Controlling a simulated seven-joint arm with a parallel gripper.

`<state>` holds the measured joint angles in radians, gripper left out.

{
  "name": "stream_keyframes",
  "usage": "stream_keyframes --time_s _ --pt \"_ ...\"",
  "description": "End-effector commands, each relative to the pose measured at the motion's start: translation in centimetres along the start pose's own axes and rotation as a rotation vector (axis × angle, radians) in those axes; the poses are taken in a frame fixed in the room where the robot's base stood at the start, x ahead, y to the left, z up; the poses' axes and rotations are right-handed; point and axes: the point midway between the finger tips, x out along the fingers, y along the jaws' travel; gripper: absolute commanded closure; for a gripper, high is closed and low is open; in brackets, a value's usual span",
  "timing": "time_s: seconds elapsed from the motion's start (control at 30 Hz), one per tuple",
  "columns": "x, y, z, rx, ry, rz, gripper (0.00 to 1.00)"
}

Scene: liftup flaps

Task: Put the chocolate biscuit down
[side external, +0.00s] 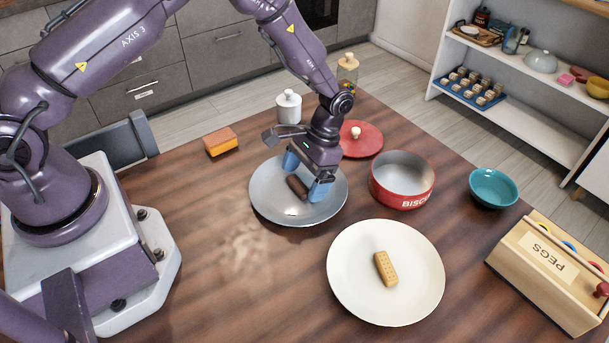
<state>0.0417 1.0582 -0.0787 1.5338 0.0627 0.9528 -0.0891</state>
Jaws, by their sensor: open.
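The chocolate biscuit (297,188) is dark brown and oblong. It lies over the grey metal plate (268,205), between the fingers of my gripper (306,187). My gripper points down and is open, with a finger on either side of the biscuit. I cannot tell whether the biscuit touches a finger, and the right finger stands close to its end. The upper part of the plate is partly hidden by my gripper.
A cream plate (350,285) with a plain biscuit (385,268) is in front. A red tin (402,190), its red lid (368,143), a teal bowl (493,188) and a pegs box (545,275) stand right.

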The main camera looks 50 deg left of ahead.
Motion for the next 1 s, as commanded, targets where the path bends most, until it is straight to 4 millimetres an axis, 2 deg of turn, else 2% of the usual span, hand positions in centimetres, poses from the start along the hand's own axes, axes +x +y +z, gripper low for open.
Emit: stream_keyframes --time_s 0.17,0.5,0.7,0.87,1.0 --pt "-2.6 0.0 -0.1 0.000 0.007 0.000 0.10" --pt "-9.7 0.0 0.0 0.000 0.005 0.000 0.10" --pt "-11.7 0.0 0.0 0.000 0.001 0.000 0.10" --pt "-12.1 0.0 0.0 0.000 0.001 0.000 0.10" --pt "-13.7 -0.1 0.8 -0.001 0.032 -0.001 0.10"
